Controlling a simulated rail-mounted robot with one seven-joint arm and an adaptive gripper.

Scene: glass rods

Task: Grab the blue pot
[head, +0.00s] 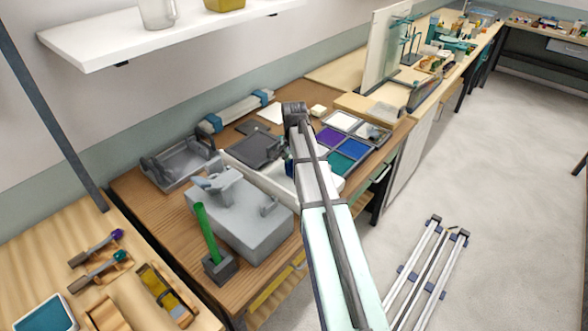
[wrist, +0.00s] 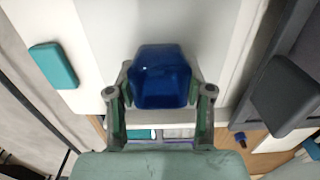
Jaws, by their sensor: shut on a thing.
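The blue pot (wrist: 161,76) is a glossy dark blue, rounded, box-like piece in the middle of the wrist view. My gripper (wrist: 161,92) has a finger on each side of it and is shut on it. A pale white surface lies behind the pot in that view. In the head view my arm reaches over the wooden workbench (head: 150,205).
A teal block (wrist: 53,65) and a dark grey block (wrist: 285,95) flank the pot. In the head view, a grey machine (head: 245,215) with a green rod (head: 207,235) stands left of my arm. A tray of coloured squares (head: 350,148) lies right. A white shelf (head: 110,45) overhangs upper left.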

